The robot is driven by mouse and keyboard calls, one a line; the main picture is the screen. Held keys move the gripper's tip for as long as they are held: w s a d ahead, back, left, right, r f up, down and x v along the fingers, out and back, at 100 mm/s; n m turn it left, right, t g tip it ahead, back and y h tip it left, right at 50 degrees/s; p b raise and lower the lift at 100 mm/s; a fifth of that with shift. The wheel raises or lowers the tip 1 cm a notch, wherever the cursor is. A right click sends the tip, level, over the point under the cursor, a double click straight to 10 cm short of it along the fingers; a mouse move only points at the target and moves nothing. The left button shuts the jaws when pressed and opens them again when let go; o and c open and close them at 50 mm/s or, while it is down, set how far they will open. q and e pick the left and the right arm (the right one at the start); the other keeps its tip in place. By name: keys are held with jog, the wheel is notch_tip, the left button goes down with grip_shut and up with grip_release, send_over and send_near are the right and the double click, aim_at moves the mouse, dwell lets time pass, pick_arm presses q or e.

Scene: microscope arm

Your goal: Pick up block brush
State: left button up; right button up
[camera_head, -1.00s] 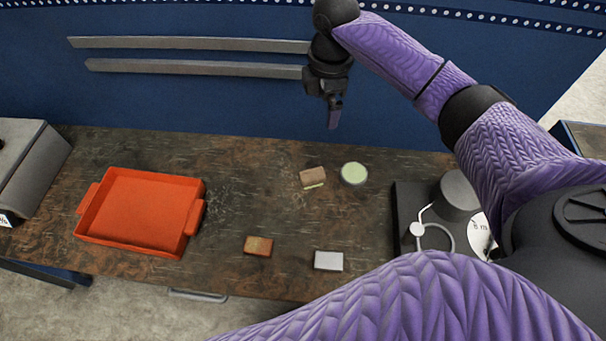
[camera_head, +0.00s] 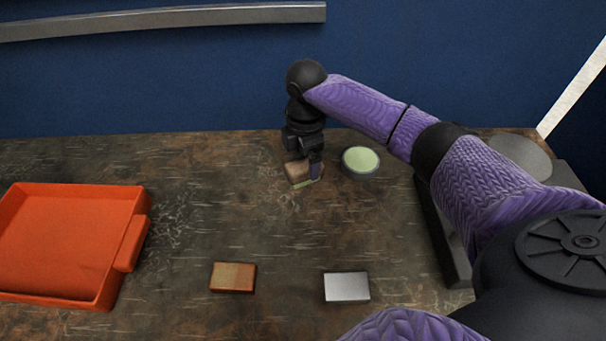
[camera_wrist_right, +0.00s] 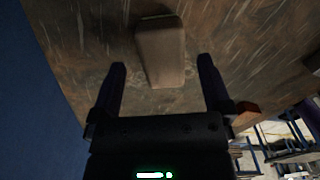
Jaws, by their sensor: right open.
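The block brush (camera_head: 297,170) is a small tan-brown block with a light green edge, lying on the dark table near its back. In the right wrist view the brush (camera_wrist_right: 161,52) lies ahead of and between the two fingertips. My right gripper (camera_head: 312,172) reaches down at the brush and hides part of its right side. The right wrist view shows the right gripper (camera_wrist_right: 162,64) with its fingers apart, one to each side of the brush's near end. I cannot tell how far the tips are above the table. My left gripper is out of view.
A round green-topped dish (camera_head: 361,162) stands close to the right of the gripper. An orange-brown block (camera_head: 233,277) and a silver-grey block (camera_head: 346,287) lie nearer the front. A red-orange tray (camera_head: 143,228) is at left. A blue wall (camera_head: 200,80) rises behind the table.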

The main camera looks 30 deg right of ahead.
aim_at(306, 163)
notch_tip(306, 163, down, 4)
jog(key=shift+s+r+b, duration=0.1)
jog(key=shift+s+b, duration=0.05)
jog(key=shift+b, duration=0.55)
jog(key=shift+c, duration=1.9)
jog(key=c, duration=0.7)
jog(key=shift+c, duration=1.2)
grip_shut()
jog(key=shift+r, duration=0.3)
notch_tip(306, 163, up, 10)
jog(key=p, duration=0.4)
jog(key=shift+f, duration=0.2)
jog(key=o, duration=0.7)
grip_release()
jog(key=shift+c, duration=0.2)
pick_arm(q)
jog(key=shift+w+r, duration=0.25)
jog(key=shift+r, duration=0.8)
pick_arm(e)
jog(key=c, duration=0.5)
